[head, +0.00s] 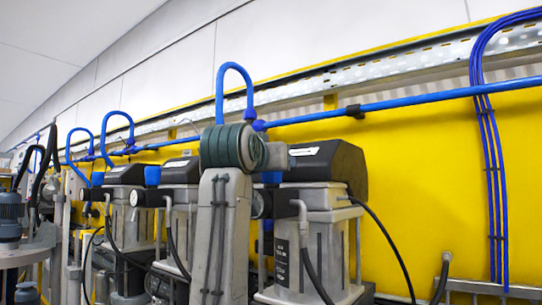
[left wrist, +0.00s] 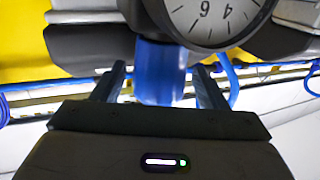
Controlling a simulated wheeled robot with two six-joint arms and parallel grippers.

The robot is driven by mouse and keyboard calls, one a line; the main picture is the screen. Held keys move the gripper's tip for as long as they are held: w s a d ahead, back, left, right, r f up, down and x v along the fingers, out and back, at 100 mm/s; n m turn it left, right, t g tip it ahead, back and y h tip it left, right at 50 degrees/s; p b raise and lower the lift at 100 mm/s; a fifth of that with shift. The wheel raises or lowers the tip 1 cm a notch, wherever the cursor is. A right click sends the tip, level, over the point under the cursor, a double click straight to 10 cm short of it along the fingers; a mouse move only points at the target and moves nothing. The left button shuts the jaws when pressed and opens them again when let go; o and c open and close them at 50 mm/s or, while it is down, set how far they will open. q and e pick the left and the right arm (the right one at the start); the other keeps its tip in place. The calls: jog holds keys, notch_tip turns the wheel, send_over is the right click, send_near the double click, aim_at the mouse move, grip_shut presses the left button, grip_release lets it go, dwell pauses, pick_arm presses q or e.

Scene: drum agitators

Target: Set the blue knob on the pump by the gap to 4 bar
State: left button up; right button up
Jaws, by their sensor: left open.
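In the left wrist view, which looks upside down, a blue knob (left wrist: 160,72) stands between the two fingers of my left gripper (left wrist: 160,90). The gripper is open, with a visible gap on each side of the knob. A round white gauge (left wrist: 212,18) with a dark rim sits beside the knob; digits 4 and 6 show, but its needle does not. In the head view, the nearest pump (head: 322,210) has a black top and a pale body. My own arm covers part of its left side and hides the gripper. My right gripper is not in view.
More pumps (head: 180,172) with black tops, blue knobs and gauges stand in a row to the left. A blue air pipe (head: 400,102) runs along the yellow wall (head: 430,190). A black hose (head: 385,235) hangs right of the nearest pump. Blue cables (head: 492,170) drop at the right.

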pick_arm(q)
jog(key=shift+w+d, duration=0.15)
jog(key=shift+w, duration=0.05)
jog(key=shift+c, duration=0.2)
jog(key=c, duration=0.9)
jog(key=shift+m+h, duration=0.3)
jog(key=shift+h, duration=0.1)
jog(key=m+g+h+p, duration=0.1)
jog(key=m+g+h, duration=0.1)
jog(key=h, duration=0.1)
jog(key=m+g+h+p, duration=0.1)
jog(key=m+g+h, duration=0.1)
jog(key=shift+w+h, duration=0.1)
jog(key=shift+h, duration=0.3)
jog(key=shift+m+g+h+p, duration=1.2)
jog(key=shift+m+g+h, duration=1.05)
jog(key=shift+g, duration=0.55)
jog(key=shift+m, duration=0.25)
